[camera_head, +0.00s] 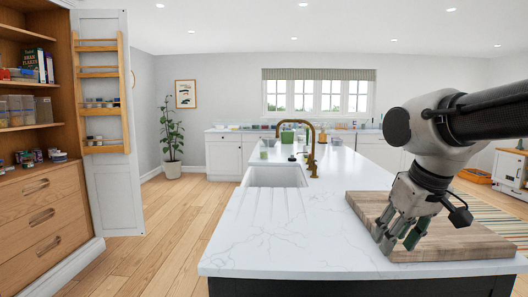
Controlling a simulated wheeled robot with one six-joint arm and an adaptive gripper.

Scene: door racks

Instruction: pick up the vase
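My gripper (402,228) points down over the wooden board (365,204) at the right of the white counter. Its fingertips are low, close to the board's surface. Small dark green parts (417,234) show at the fingers. I cannot tell whether they are a green vase or part of the fingers. No other thing on the board can be made out as a vase. My gripper and arm cover much of the board's middle. Whether the fingers are shut on something cannot be told from this view.
The white marble counter (290,243) is clear left of the board. A sink (276,176) and a brass tap (313,150) lie farther back. An open wooden cupboard (40,200) with a door rack (100,103) stands at the left. A potted plant (172,140) stands at the back.

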